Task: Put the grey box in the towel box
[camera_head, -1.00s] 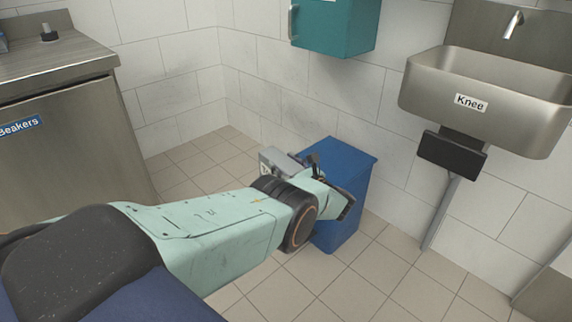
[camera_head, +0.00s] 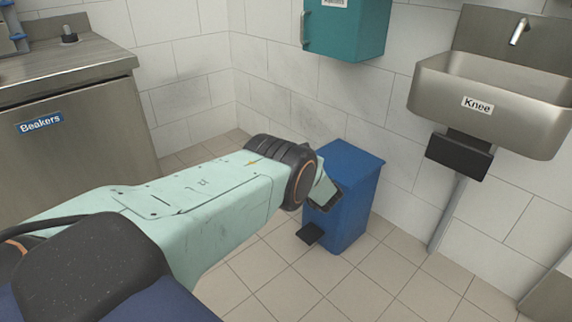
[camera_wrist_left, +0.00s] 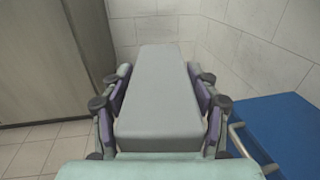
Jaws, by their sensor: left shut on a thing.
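The grey box (camera_wrist_left: 160,90) is a long plain block in the left wrist view. My left gripper (camera_wrist_left: 158,82) is shut on it, with a finger along each long side. In the head view my left arm's end is in front of the blue bin's left side, and it hides the grey box and most of the gripper. A teal box (camera_head: 350,28) with a handle hangs on the wall above the bin. Its label is cut off at the top edge, so I cannot read it as the towel box. My right gripper is not in view.
The blue bin (camera_head: 345,215) with a black pedal (camera_head: 310,234) stands on the tiled floor below the teal box. A steel sink (camera_head: 490,100) with a black knee plate (camera_head: 459,156) is at right. A steel beaker cabinet (camera_head: 75,140) is at left.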

